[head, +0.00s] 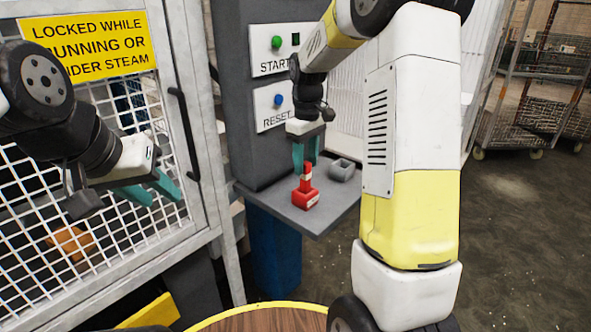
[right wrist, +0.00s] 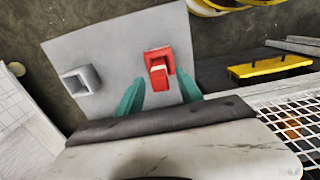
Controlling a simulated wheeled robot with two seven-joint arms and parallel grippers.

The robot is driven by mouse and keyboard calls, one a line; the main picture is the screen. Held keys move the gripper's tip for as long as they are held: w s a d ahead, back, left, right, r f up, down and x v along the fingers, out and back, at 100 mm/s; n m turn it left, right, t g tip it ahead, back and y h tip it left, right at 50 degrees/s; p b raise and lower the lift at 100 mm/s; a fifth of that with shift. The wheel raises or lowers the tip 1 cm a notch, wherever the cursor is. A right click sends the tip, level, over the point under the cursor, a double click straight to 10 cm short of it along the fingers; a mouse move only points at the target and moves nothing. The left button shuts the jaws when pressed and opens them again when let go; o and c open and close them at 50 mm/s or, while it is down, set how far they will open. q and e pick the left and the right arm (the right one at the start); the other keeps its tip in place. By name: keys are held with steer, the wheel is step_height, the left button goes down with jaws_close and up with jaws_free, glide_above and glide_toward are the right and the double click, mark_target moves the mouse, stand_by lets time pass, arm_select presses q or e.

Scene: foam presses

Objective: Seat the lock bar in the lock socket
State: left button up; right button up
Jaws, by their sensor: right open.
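A red lock bar (head: 306,180) stands upright in a red block-shaped holder (head: 305,198) on a grey shelf. Both also show in the right wrist view, the bar (right wrist: 158,76) in front of the holder (right wrist: 159,54). An empty grey socket (head: 342,169) with a square opening stands to the right of it; it also shows in the right wrist view (right wrist: 82,81). My right gripper (head: 305,156) is open above the bar, its teal fingers on either side of the bar's top, with gaps in the right wrist view (right wrist: 160,80). My left gripper (head: 161,198) is open and empty before the mesh door.
A grey panel with START (head: 277,42) and RESET (head: 279,101) buttons rises behind the shelf (head: 325,217). A mesh door (head: 60,215) with a yellow sign (head: 90,45) is at left. A round wooden top (head: 262,320) is at the bottom. Floor at right is clear, with a wire cart (head: 530,90) behind.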

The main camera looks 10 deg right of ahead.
step_height(320, 180, up, 6)
steer(key=shift+s+r, duration=0.1)
steer(key=shift+r, duration=0.1)
steer(key=s+a+r+m+t+y, duration=0.1)
steer(key=s+r+m+t, duration=0.1)
steer(key=s, duration=1)
steer(key=s+a+r+m+t+y, duration=0.1)
steer(key=s+m+t, duration=0.3)
steer(key=s, duration=0.8)
steer(key=shift+r+m, duration=0.5)
steer(key=shift+r, duration=0.15)
steer(key=shift+a, duration=0.15)
